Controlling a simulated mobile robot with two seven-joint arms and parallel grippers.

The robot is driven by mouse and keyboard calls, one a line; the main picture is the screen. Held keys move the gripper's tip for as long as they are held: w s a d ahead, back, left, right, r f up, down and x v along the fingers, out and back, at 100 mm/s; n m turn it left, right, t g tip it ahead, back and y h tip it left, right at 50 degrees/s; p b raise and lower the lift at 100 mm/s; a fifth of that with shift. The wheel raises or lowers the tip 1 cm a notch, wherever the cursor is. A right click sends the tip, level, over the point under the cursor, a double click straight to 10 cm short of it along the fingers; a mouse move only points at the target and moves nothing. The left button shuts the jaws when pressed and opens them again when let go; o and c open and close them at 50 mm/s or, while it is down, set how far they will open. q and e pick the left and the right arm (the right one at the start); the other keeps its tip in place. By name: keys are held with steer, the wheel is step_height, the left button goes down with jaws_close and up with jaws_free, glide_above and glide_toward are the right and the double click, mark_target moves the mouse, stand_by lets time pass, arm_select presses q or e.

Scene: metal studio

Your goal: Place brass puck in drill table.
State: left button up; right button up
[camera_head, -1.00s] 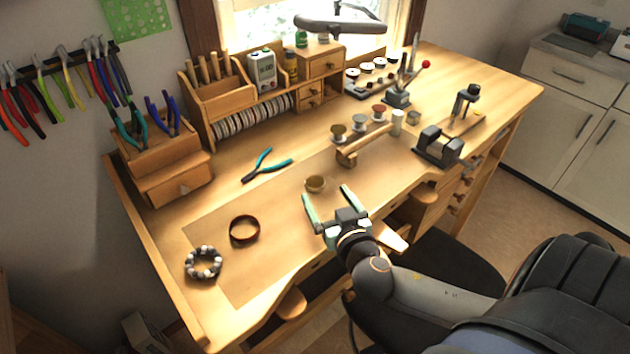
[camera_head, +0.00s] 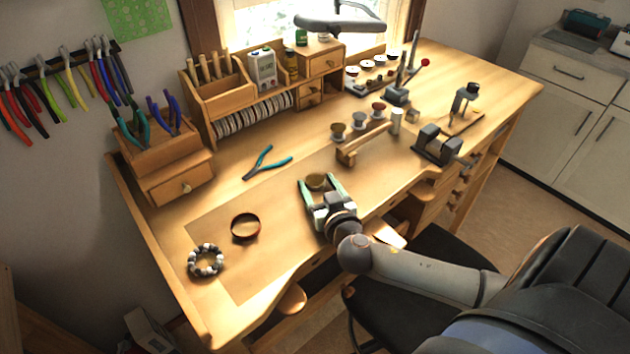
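The brass puck (camera_head: 316,181), a small round tan-gold piece, sits on the bench mat near its middle. My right gripper (camera_head: 319,179) reaches in from the front right, low over the mat. Its two pale green fingers are apart, one on each side of the puck. I cannot tell whether either finger touches it. A small grey press with a red-knobbed lever (camera_head: 397,94) stands at the back right of the bench; it may carry the drill table, but I cannot make out a table surface clearly. My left gripper is not in view.
Teal pliers (camera_head: 266,163) lie behind the gripper. A wooden spool stand (camera_head: 362,145) and a dark vise (camera_head: 437,146) stand to the right. The front left mat is mostly clear.

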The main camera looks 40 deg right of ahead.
steer(key=c, duration=1)
jaws_close()
steer(key=shift+r, duration=0.1)
